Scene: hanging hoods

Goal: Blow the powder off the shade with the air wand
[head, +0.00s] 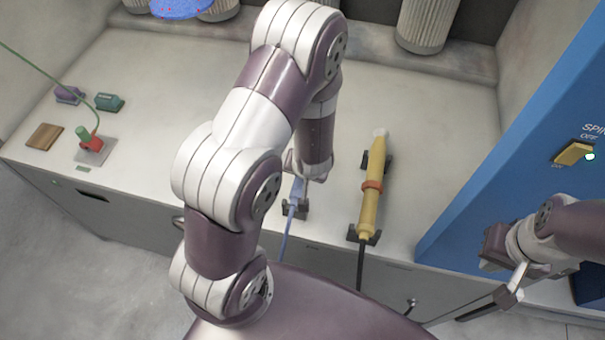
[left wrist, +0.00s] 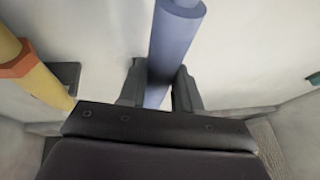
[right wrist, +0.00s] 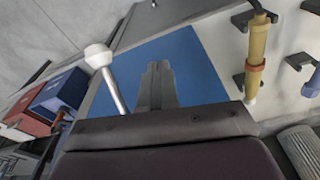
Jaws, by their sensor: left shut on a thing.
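A slim blue wand (head: 291,207) with a blue hose stands out below my left arm on the bench; it also shows in the left wrist view (left wrist: 175,45). My left gripper (left wrist: 158,90) is shut around it, with a finger on each side. In the head view my arm mostly hides this grip. A yellow wand (head: 371,185) with an orange band lies in dark cradles to the right, its black hose hanging over the front edge. A blue rounded surface with red specks (head: 182,7), possibly the shade, is cut off at the top. My right gripper (right wrist: 156,84) is shut and empty.
A blue panel (head: 530,130) with a yellow switch (head: 573,152) rises at the right, near my right arm. Red-green fitting (head: 90,142), wooden block (head: 44,136) and two small blocks are at the left. Grey ribbed cylinders (head: 426,22) hang behind. The bench between is clear.

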